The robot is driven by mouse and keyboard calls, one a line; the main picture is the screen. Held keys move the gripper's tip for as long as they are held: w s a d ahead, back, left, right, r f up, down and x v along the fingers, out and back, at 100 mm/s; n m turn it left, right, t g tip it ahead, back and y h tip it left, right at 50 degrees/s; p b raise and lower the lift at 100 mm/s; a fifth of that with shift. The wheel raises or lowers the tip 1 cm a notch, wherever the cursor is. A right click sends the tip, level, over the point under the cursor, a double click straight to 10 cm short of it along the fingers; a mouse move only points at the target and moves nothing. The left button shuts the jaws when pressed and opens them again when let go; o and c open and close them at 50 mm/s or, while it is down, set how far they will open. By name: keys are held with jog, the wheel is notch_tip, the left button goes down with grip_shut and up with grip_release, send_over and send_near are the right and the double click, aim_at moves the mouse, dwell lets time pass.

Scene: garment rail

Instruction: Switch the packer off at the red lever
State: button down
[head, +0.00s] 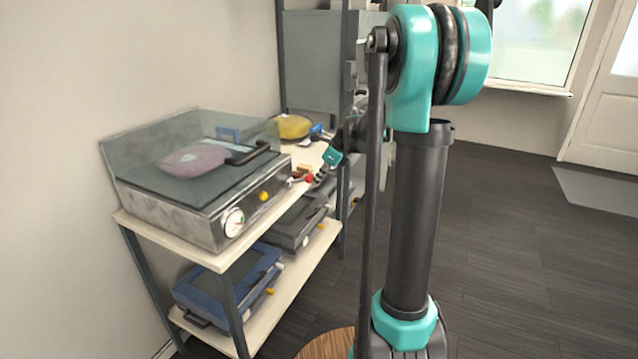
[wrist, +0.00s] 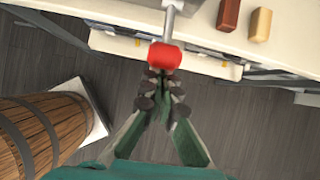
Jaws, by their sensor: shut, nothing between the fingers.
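The packer (head: 215,205) is a grey metal box with a clear lid, a dark handle, a round gauge and a yellow knob, on the shelf unit's top at left in the head view. Its red lever knob (head: 309,178) shows at the packer's right end. In the wrist view the red knob (wrist: 164,57) sits on a grey metal rod (wrist: 169,22). My gripper (wrist: 160,76) is shut and empty, its tips right at the knob's near side; I cannot tell whether they touch. In the head view my gripper is small and partly hidden near the knob.
A wooden barrel (wrist: 45,135) stands at lower left in the wrist view. Reddish-brown and tan blocks (wrist: 228,14) lie on the worktop beside the lever. A yellow item (head: 293,127) lies behind the packer. Cases (head: 228,275) fill the lower shelf. Floor at right is open.

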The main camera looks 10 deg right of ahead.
jog(key=a+r+g+h, duration=0.1)
jog(key=w+a+r+g+h, duration=0.1)
jog(key=r+h, duration=0.1)
jog(key=w+a+r+g+h, duration=0.1)
jog(key=r, duration=0.1)
jog(key=shift+w+a+r, duration=0.7)
jog(key=shift+a+r, duration=0.05)
jog(key=shift+a, duration=0.2)
